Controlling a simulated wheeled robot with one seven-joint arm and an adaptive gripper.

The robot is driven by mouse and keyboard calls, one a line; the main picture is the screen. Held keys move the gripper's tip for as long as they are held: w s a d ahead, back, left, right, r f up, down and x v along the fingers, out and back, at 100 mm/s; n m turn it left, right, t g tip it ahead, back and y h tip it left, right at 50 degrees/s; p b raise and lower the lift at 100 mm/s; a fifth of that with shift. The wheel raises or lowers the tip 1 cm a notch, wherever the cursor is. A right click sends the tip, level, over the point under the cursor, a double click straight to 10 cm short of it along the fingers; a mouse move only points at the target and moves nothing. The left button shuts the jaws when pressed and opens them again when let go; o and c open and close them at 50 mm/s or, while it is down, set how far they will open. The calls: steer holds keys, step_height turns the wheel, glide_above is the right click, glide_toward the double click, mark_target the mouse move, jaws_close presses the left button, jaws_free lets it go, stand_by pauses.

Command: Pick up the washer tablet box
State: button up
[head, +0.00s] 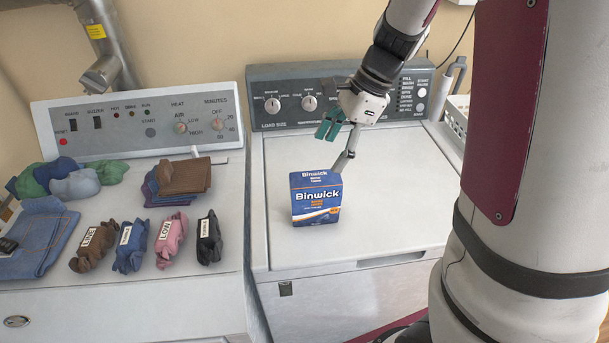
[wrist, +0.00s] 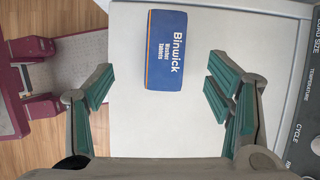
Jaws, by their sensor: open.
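The washer tablet box (head: 316,198) is blue with an orange and white band and the name Binwick. It stands upright on the white lid of the right-hand machine. In the wrist view the box (wrist: 178,50) lies beyond the fingertips, near the top of the picture and roughly centred between them. My gripper (head: 342,143) is above and behind the box in the head view, with green-padded fingers spread wide. In the wrist view my gripper (wrist: 158,85) is open and nothing is between its fingers. One finger overlaps the box's top edge in the head view; I cannot tell whether they touch.
The washer lid (head: 390,195) is otherwise clear around the box. Its control panel (head: 290,100) rises behind. The left machine carries labelled rolled cloths (head: 128,246), folded cloths (head: 184,176) and a green and blue cloth pile (head: 75,183). A blue folded cloth (head: 38,245) lies far left.

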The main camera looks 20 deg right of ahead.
mark_target(316, 180)
steer(key=shift+w+d+f+m, duration=0.15)
steer(key=shift+f+m, duration=0.25)
steer(key=x, duration=0.8)
steer(key=shift+f, duration=0.3)
steer(key=shift+w+p+x, duration=0.2)
steer(key=shift+p+x, duration=0.15)
steer(key=shift+x, duration=2.1)
steer(key=shift+f, duration=0.25)
steer(key=shift+c, duration=0.3)
steer(key=c, duration=1.5)
steer(key=shift+r, duration=0.1)
